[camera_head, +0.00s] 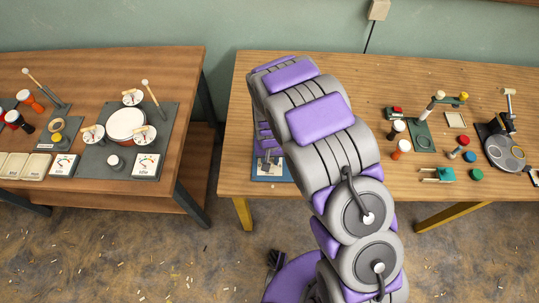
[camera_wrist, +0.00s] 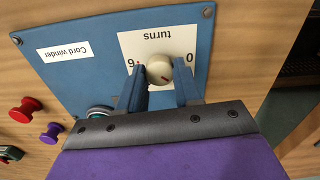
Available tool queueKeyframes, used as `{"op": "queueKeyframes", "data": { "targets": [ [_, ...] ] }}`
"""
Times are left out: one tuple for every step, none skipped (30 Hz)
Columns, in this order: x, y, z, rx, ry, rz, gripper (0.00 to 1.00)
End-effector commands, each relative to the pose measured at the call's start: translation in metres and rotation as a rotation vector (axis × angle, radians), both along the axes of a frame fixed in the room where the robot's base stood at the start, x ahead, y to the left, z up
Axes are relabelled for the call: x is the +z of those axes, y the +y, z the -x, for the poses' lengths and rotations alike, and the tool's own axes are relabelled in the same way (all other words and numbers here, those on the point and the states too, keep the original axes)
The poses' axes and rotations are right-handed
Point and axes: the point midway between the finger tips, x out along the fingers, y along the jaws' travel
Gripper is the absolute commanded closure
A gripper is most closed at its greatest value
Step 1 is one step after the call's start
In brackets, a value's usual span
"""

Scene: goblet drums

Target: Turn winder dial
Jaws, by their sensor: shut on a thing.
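The cord winder is a blue panel (camera_wrist: 95,65) lying on the wooden table, with a "Cord winder" label that reads upside down in the wrist view. Its winder dial (camera_wrist: 157,70) is a cream round knob with a small red mark, on a white plate marked "turns", "0" and "6". My gripper (camera_wrist: 160,67) has one finger on each side of the dial and is shut on it. The red mark points toward the lower right of the wrist view. In the head view my arm hides the dial, and only part of the blue panel (camera_head: 268,172) shows.
A red knob (camera_wrist: 26,109) and a purple knob (camera_wrist: 51,133) stand beside the panel. Several small parts and a dark round fixture (camera_head: 503,150) occupy the table's right. A second table (camera_head: 85,62) with drums stands left, across a gap.

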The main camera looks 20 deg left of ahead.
Motion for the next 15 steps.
{"op": "queueKeyframes", "data": {
  "targets": [
    [0.0032, 0.0002, -0.0007, -0.036, -0.002, -0.001, 0.97],
    [0.0030, 0.0003, -0.0006, -0.060, -0.001, 0.000, 0.97],
    [0.0027, 0.0003, -0.0004, -0.092, -0.001, 0.000, 0.97],
    [0.0025, 0.0003, -0.0004, -0.114, -0.001, 0.001, 0.97],
    [0.0023, 0.0003, -0.0003, -0.134, -0.001, 0.001, 0.97],
    [0.0020, 0.0004, -0.0002, -0.161, 0.000, 0.001, 0.97],
    [0.0019, 0.0006, -0.0001, -0.180, 0.000, 0.000, 0.97],
    [0.0017, 0.0007, -0.0001, -0.199, 0.000, 0.000, 0.97],
    [0.0016, 0.0008, -0.0001, -0.219, 0.000, 0.000, 0.97],
    [0.0015, 0.0009, 0.0000, -0.235, 0.000, 0.000, 0.97],
    [0.0013, 0.0009, 0.0000, -0.248, 0.000, 0.000, 0.97],
    [0.0012, 0.0010, 0.0000, -0.266, 0.000, 0.000, 0.97],
    [0.0011, 0.0013, -0.0001, -0.278, -0.001, 0.000, 0.97],
    [0.0011, 0.0014, -0.0001, -0.288, -0.001, 0.000, 0.97],
    [0.0010, 0.0015, 0.0000, -0.301, -0.001, 0.000, 0.97]
  ]
}}
